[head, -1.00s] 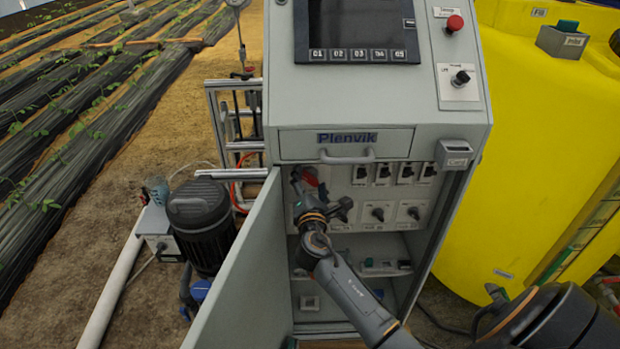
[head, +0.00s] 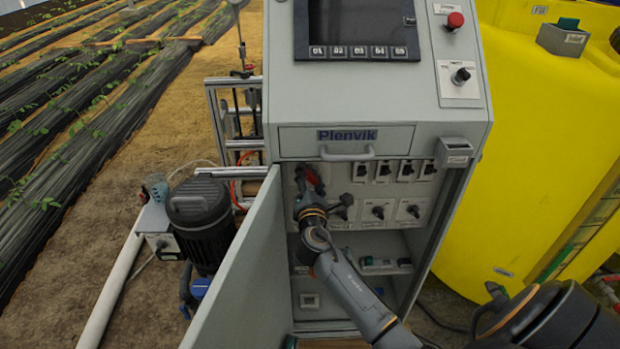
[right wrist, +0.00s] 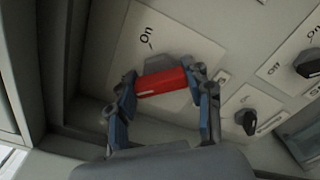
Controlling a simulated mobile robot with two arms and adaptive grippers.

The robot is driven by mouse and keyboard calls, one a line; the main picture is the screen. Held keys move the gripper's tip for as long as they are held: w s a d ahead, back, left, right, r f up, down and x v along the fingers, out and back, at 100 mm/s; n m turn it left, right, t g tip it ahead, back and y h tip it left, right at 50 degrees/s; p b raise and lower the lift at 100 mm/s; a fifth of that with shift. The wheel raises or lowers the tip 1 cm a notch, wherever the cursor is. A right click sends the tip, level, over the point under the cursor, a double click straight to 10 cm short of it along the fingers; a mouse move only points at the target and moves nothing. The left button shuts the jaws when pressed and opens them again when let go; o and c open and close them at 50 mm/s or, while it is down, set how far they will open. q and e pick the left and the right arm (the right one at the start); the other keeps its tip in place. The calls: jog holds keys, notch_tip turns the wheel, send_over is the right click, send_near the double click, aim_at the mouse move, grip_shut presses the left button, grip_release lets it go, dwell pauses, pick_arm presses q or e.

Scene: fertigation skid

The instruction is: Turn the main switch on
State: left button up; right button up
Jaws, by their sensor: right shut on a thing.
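The main switch has a red handle (right wrist: 162,82) on a grey base, mounted on a white plate marked "On" inside the open cabinet. In the right wrist view the handle lies nearly level across the picture, slightly tilted. My right gripper (right wrist: 162,98) has one blue-sided finger at each end of the handle and is shut on it. In the head view the red handle (head: 314,181) shows at the upper left of the cabinet's inner panel, partly hidden by my right gripper (head: 306,190). My left gripper is not in view.
The cabinet door (head: 240,270) stands open at the left. Black rotary knobs (head: 378,211) and small breakers (head: 383,170) sit right of the switch. A drawer handle (head: 347,154) juts out above. A yellow tank (head: 550,150) stands at the right, a black motor (head: 200,215) at the left.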

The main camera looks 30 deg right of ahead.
jog(key=m+b, duration=0.2)
jog(key=m, duration=0.1)
jog(key=m+b, duration=0.1)
jog(key=shift+f+m, duration=0.25)
jog(key=shift+m, duration=0.05)
jog(key=m+b, duration=0.2)
jog(key=m, duration=0.2)
jog(key=m+b, duration=0.2)
jog(key=m, duration=0.3)
jog(key=shift+m+b, duration=0.55)
jog(key=shift+m, duration=1.35)
jog(key=o, duration=1.2)
jog(key=shift+c, duration=0.2)
jog(key=shift+r, duration=0.1)
